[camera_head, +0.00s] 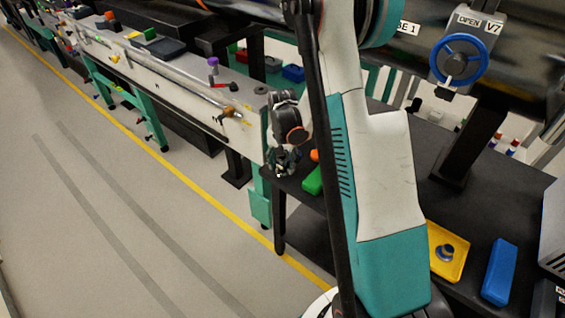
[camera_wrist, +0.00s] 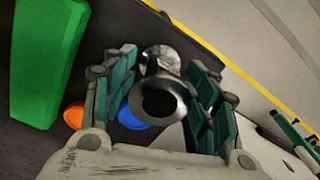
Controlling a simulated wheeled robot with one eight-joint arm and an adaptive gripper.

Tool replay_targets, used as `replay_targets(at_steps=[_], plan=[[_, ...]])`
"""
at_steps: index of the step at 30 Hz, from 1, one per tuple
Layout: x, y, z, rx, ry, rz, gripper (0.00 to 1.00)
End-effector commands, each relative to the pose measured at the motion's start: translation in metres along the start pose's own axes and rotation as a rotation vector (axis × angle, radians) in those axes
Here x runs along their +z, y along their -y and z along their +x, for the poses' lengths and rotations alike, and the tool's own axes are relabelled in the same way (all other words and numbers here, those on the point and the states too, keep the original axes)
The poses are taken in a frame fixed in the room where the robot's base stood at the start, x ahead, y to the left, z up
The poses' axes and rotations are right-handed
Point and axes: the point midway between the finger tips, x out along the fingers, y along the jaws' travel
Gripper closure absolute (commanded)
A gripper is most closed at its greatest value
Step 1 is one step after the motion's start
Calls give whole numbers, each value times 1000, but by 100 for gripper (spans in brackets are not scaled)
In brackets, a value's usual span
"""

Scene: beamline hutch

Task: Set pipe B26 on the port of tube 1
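A shiny metal pipe piece (camera_wrist: 173,106) lies between the two fingers of my gripper (camera_wrist: 162,72) in the wrist view. Its round dark mouth faces the camera, and a bright narrower part shows behind it. The teal fingers flank it closely on both sides; I cannot tell whether they press on it. No B26 label is readable. In the head view, my gripper (camera_head: 281,164) points down by the near left corner of the dark table, and I cannot make out the pipe there.
A green block (camera_wrist: 45,60), an orange item (camera_wrist: 73,115) and a blue item (camera_wrist: 131,117) are near my gripper. The dark table (camera_head: 405,198) carries a yellow tray (camera_head: 437,272) and a blue box (camera_head: 498,272). A long white bench (camera_head: 170,75) stands behind. The left floor is open.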

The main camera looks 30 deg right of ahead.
Motion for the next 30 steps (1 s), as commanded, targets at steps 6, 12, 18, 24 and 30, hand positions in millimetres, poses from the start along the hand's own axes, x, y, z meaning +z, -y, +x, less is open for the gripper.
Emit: replay_targets(at_steps=[6, 12, 18, 24, 30], plan=[[0, 0, 0, 0, 0, 0, 40], [0, 0, -1, 0, 0, 0, 40], [0, 0, -28, 0, 0, 0, 40], [0, 0, -74, 0, 0, 0, 40], [0, 0, -113, 0, 0, 0, 40]])
